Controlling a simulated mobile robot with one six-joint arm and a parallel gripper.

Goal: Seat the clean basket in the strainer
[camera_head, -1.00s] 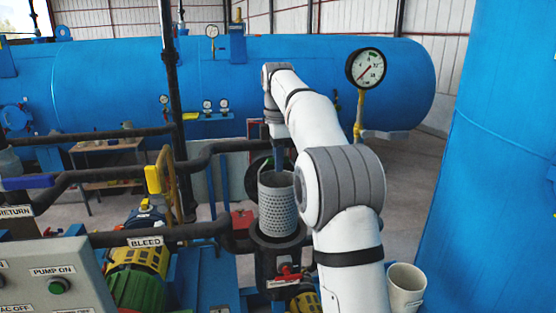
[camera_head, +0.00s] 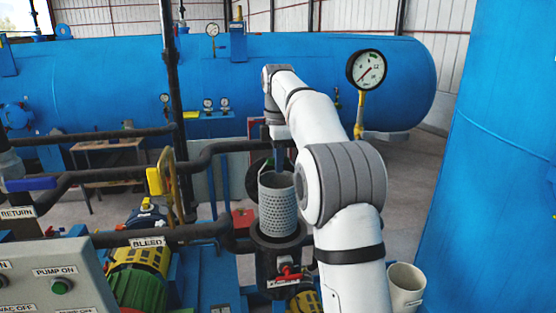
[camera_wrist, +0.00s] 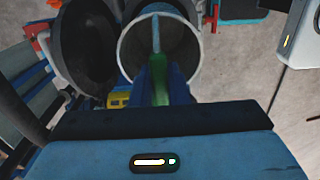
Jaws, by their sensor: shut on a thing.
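The clean basket (camera_head: 277,207) is a grey perforated cylinder, upright in the head view. Its lower end is at the dark round mouth of the strainer (camera_head: 279,246); most of its wall stands above the rim. I cannot tell how far, if at all, the bottom is inside. My gripper (camera_head: 278,170) is above the basket, shut on its handle bar, with the fingertips partly hidden. In the wrist view my gripper (camera_wrist: 160,82) points at the bar across the round basket rim (camera_wrist: 122,50). The strainer's mouth is largely hidden behind the basket there.
A dark round lid (camera_head: 258,178) stands open behind the basket. A red-handled valve (camera_head: 288,272) is on the strainer's front. The black BLEED pipe (camera_head: 165,234) runs close at left. A pale cup-shaped container (camera_head: 405,288) is at lower right, and a pressure gauge (camera_head: 366,69) stands behind my arm.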

